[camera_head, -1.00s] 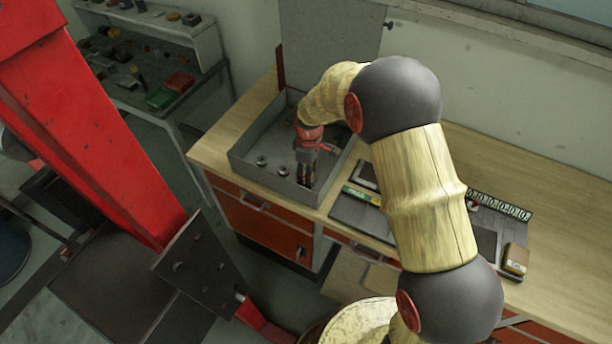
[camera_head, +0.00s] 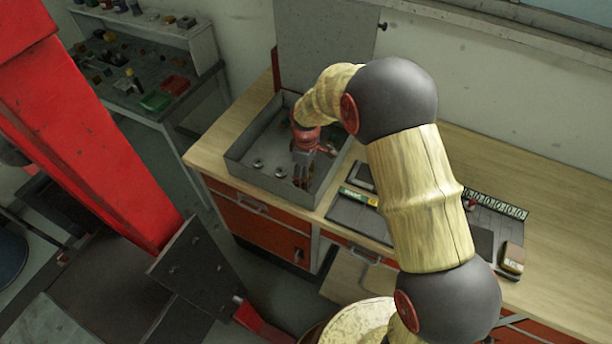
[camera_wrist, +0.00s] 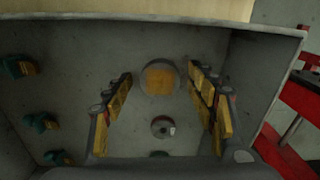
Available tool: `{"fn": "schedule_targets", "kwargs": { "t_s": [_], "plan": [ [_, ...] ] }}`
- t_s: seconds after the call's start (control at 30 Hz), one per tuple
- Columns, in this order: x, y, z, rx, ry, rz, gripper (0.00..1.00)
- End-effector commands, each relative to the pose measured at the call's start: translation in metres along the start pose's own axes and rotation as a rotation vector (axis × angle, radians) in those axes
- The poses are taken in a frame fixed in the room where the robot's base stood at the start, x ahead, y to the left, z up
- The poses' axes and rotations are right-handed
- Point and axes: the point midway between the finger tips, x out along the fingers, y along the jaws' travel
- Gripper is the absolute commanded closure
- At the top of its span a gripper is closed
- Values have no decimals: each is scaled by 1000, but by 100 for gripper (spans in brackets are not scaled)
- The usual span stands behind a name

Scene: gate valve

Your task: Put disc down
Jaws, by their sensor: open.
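My gripper (camera_head: 303,172) is low inside a grey open-topped box (camera_head: 237,170) on the wooden bench. In the wrist view its fingers (camera_wrist: 160,92), with yellow pads, are spread apart, and nothing is clamped between them. A round grey disc with an orange-yellow face (camera_wrist: 160,77) shows between the fingertips, apart from both pads. It appears to lie on the box floor. A smaller ringed round part (camera_wrist: 162,127) is nearer the palm. In the head view the disc is hidden or too small to tell.
Small round parts (camera_head: 280,172) sit on the box floor left of my gripper. The wrist view shows several green-and-orange pieces (camera_wrist: 40,122) at left. The box walls enclose my gripper closely. A dark mat (camera_head: 358,218) with tools lies to the right.

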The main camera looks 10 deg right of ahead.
Motion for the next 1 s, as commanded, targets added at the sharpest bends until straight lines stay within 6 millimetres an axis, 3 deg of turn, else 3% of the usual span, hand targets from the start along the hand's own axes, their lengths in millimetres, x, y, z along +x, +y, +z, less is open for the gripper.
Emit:
{"fn": "schedule_targets", "kwargs": {
  "t_s": [0.6,1.0],
  "plan": [
    [-106,1,0,0,2,2,43],
    [-127,0,2,10,4,5,43]
  ]
}}
